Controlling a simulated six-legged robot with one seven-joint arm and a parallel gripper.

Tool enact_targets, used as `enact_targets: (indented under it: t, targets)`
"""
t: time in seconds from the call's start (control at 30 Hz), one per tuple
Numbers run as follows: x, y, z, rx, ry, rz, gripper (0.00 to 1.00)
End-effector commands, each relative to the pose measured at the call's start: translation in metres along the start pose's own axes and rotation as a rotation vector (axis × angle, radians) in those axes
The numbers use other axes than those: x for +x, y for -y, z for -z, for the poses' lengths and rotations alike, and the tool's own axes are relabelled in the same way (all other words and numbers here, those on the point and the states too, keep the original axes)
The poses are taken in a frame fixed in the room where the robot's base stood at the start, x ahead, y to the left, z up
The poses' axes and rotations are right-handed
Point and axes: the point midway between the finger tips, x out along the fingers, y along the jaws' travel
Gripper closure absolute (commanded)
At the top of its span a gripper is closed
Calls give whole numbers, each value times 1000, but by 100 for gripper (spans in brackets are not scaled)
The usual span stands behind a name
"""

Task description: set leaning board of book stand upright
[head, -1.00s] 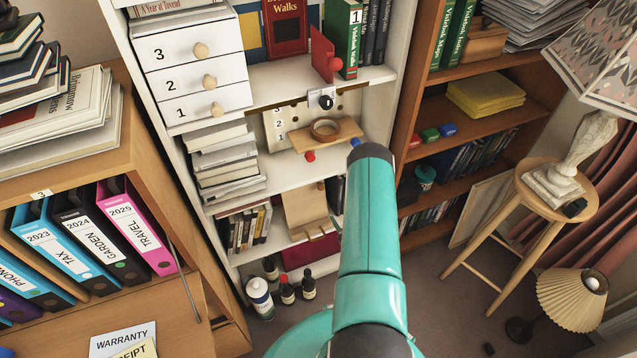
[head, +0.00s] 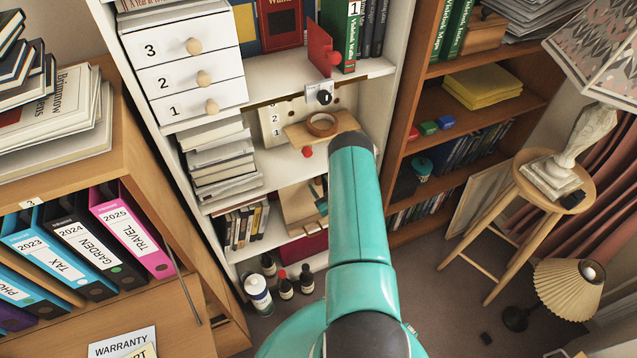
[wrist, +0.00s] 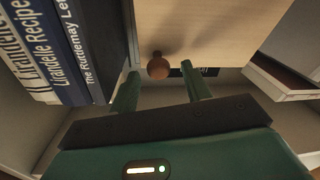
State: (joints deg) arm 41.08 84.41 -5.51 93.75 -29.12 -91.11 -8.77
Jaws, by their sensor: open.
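A light wooden board (head: 297,207) leans in the lower shelf bay of the white bookcase, right of a row of books. In the wrist view the board (wrist: 215,28) fills the upper middle, with a round brown knob (wrist: 158,67) on it. My gripper (wrist: 162,88) is open, its two green fingers apart, with the knob between and just beyond their tips. I cannot tell whether a finger touches the board. In the head view my gripper (head: 321,196) is small and partly hidden by my arm, at the board's right side.
Books (head: 246,226) stand left of the board; their spines (wrist: 75,45) are close in the wrist view. A shelf with a wooden piece and ring (head: 322,125) is above. A dark red box (head: 304,247) lies below.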

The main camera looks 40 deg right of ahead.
Motion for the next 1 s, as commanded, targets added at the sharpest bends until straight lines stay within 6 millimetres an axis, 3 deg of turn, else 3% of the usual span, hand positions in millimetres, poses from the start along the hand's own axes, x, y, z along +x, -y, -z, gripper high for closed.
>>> enact_targets:
  t: [0.13, 0.43, 0.47, 0.7, 1.0]
  targets:
    - [15, 0, 0, -1, 0, 0, 52]
    - [20, 0, 0, -1, 1, -1, 52]
    - [20, 0, 0, -1, 1, -1, 54]
    - [19, 0, 0, -1, 1, -1, 100]
    - [21, -1, 0, -2, -10, -4, 100]
